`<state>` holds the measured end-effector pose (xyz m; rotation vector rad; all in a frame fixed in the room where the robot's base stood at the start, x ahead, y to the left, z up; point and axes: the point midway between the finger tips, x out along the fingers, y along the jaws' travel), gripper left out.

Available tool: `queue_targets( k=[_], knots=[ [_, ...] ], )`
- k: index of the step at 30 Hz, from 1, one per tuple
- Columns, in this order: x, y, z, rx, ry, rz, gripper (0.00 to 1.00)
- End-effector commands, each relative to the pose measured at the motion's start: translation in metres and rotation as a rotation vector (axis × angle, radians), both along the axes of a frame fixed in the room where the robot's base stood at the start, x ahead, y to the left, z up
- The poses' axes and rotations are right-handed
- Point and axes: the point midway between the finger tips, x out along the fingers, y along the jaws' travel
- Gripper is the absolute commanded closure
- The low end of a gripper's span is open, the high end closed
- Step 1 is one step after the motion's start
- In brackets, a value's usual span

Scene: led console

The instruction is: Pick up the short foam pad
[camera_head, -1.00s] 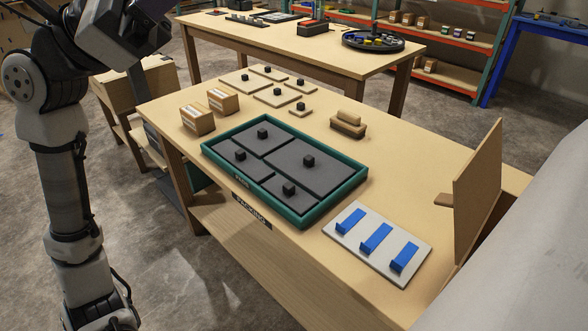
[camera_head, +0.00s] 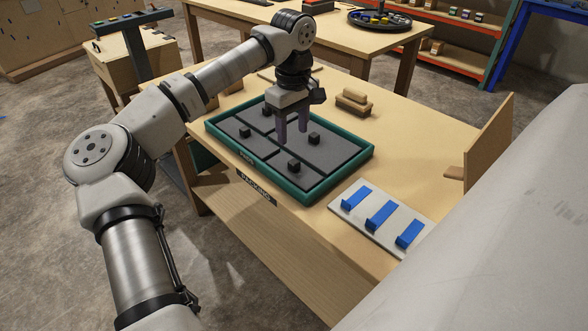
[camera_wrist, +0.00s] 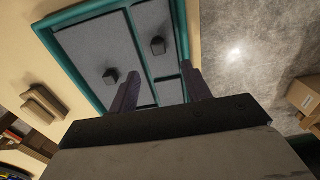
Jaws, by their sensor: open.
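Several dark grey foam pads, each with a black knob, lie flat in a teal tray (camera_head: 222,146) on the table. The pad at the tray's near side (camera_head: 279,169) looks small and short, but I cannot tell for sure that it is the shortest. A larger pad (camera_head: 335,150) lies to its right. My gripper (camera_head: 293,135) is open and empty, pointing down over the middle of the tray, apart from the pads as far as I can see. In the wrist view my fingers (camera_wrist: 160,72) spread over the pads; two knobs show ahead of them.
A white board (camera_head: 365,232) with several blue brackets stands right of the tray. A tan block (camera_head: 356,101) sits behind the tray, and an upright brown panel (camera_head: 488,138) at the right. My arm hides the table's far-left part.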

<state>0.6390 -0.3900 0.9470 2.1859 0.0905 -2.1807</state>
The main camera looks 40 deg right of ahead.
Motion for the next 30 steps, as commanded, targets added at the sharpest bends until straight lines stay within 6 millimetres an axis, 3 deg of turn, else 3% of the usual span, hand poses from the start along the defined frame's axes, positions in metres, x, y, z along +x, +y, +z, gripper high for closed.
queue_targets(
  k=[3,11,21,29,30],
  knots=[
    [-0.001,0.000,-0.021,-0.001,0.003,-0.001,0.52],
    [-0.001,-0.001,-0.042,-0.003,0.003,-0.001,0.52],
    [-0.003,-0.001,-0.086,-0.003,0.004,-0.001,0.52],
    [-0.002,-0.002,-0.090,-0.005,0.003,-0.001,0.52],
    [-0.002,-0.002,-0.090,-0.005,0.003,-0.001,0.56]
  ],
)
